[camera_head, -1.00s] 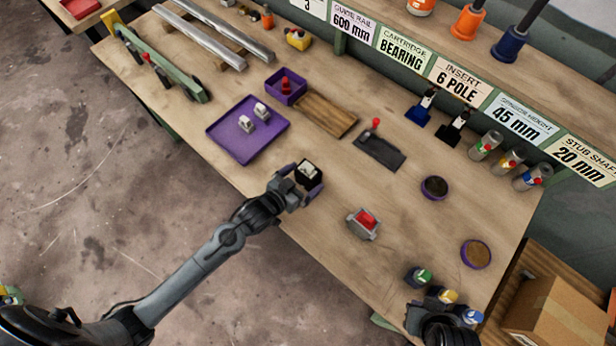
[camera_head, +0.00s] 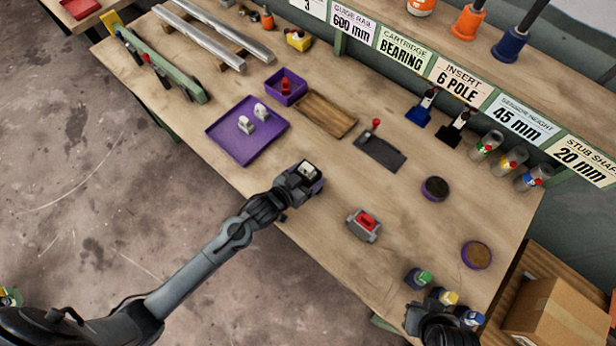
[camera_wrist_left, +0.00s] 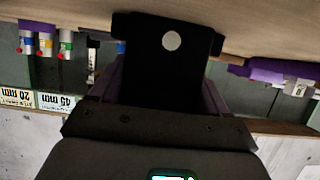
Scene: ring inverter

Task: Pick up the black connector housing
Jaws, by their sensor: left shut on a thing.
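The black connector housing (camera_head: 308,168) shows in the head view as a dark block with a pale top, near the bench's front edge. My left gripper (camera_head: 309,178) is shut on it, and the gripper's body hides part of the housing. In the left wrist view the housing (camera_wrist_left: 155,80) is a large black block with a round white spot, between purple fingers (camera_wrist_left: 212,100). I cannot tell whether it is clear of the bench. My right gripper (camera_head: 430,312) is dark and partly cut off at the bottom of the head view; its jaws are unclear.
A purple tray (camera_head: 245,155) with two pale parts lies behind and left of my left gripper. A grey box with a red top (camera_head: 364,225) stands to the right. Several small capped bottles (camera_head: 419,279) are near my right gripper. Bench between them is bare.

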